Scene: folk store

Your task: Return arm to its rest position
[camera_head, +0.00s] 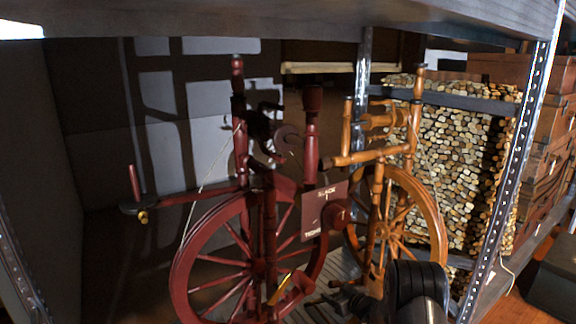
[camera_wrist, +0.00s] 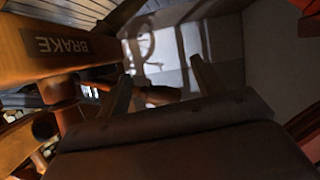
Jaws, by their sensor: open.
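The dark red spinning wheel (camera_head: 186,262) stands at the centre left, and the orange-brown spinning wheel (camera_head: 436,215) stands just behind my arm.
A metal shelf post (camera_head: 508,170) rises on the right, and a shelf board (camera_head: 270,18) crosses overhead. Stacked cut wood (camera_head: 465,160) and brown cases (camera_head: 550,130) stand at the right. A dark red sign (camera_head: 325,211) hangs by the red wheel. A dark wall closes the left side.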

